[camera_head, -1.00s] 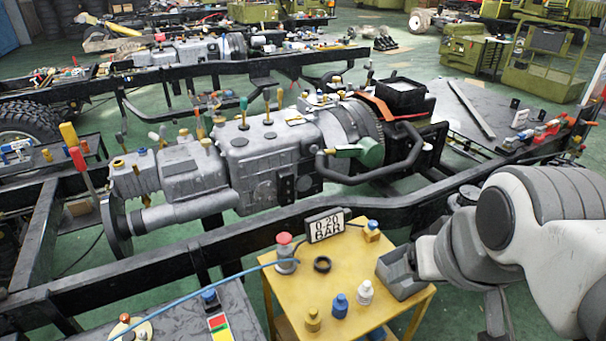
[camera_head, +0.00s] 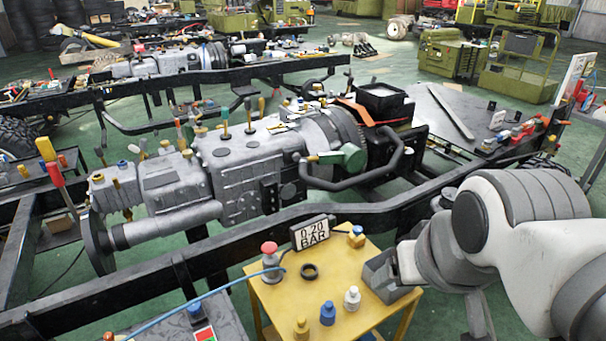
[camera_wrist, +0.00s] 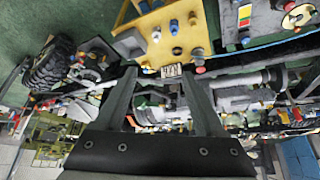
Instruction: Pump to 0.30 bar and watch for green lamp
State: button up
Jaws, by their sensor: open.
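A display (camera_head: 310,233) on the yellow table (camera_head: 345,295) reads "0.20 BAR". Left of it stands a pump-like fitting with a red knob (camera_head: 269,249), with a blue hose (camera_head: 200,303) at its base. A lamp panel (camera_head: 205,334) at the bottom edge shows red and green and is cut off. In the wrist view the panel (camera_wrist: 244,20) shows red, yellow and green areas; whether any is lit I cannot tell. My gripper (camera_wrist: 160,76) is open and empty, its fingers spread toward the display and red knob (camera_wrist: 199,69). In the head view I cannot make out its fingers.
On the table are a black ring (camera_head: 310,271), blue (camera_head: 328,313), white (camera_head: 352,298) and yellow (camera_head: 301,328) bottles, a blue-topped yellow fitting (camera_head: 356,237) and a grey bin (camera_head: 384,277). A black chassis rail (camera_head: 330,211) and grey gearbox (camera_head: 235,170) stand behind.

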dwell(0.3)
grip_shut()
dwell(1.6)
